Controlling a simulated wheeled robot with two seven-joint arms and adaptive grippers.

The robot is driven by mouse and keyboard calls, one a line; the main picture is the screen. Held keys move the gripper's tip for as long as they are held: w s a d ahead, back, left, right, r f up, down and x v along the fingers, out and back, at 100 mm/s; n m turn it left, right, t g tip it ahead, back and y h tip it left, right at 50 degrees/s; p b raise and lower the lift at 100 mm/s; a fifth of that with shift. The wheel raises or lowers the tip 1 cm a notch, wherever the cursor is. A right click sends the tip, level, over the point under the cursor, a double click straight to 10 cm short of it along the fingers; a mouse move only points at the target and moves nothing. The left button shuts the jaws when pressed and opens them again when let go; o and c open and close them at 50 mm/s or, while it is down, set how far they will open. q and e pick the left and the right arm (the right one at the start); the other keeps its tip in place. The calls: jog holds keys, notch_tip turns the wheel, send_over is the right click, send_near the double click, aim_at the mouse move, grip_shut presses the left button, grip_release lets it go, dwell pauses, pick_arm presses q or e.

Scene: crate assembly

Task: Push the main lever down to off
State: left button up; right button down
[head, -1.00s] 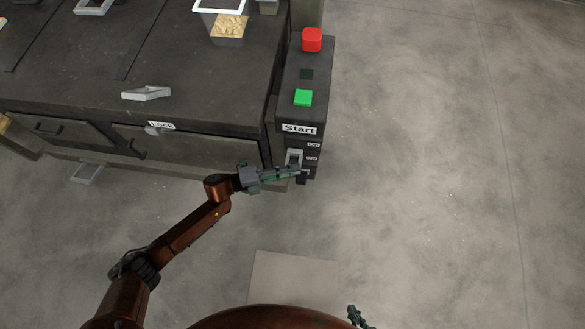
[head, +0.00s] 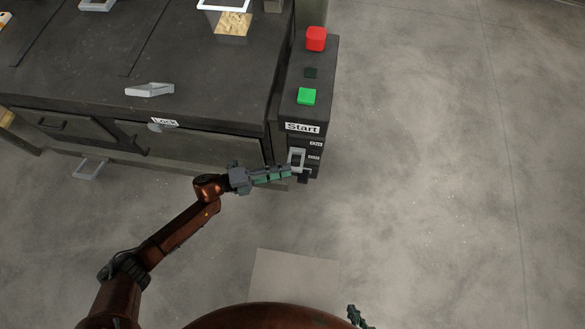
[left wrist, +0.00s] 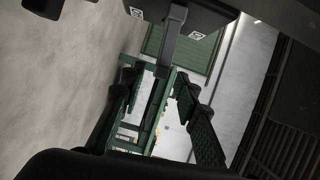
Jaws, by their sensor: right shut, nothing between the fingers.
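The main lever is a light grey handle (head: 297,158) on the front of the dark control box (head: 292,148), below the Start label. Two small white labels sit to its right; their text is too small to read surely. In the left wrist view the lever (left wrist: 171,42) is a grey bar hanging from the box, just ahead of my fingers. My left gripper (head: 288,172) is just left of the lever's lower end; its fingers stand apart in the left wrist view (left wrist: 158,80). Contact cannot be told. My right gripper (head: 358,316) is shut and empty at the bottom edge, partly cut off.
The box top carries a red button (head: 316,39) and a green button (head: 307,96). A dark machine bench (head: 90,80) with a grey handle (head: 150,90) and a drawer front (head: 190,143) labelled Lock stands left. The floor (head: 430,180) to the right is clear.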

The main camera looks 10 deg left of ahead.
pick_arm(q)
jog(key=v, duration=0.8)
jog(key=shift+c, duration=0.4)
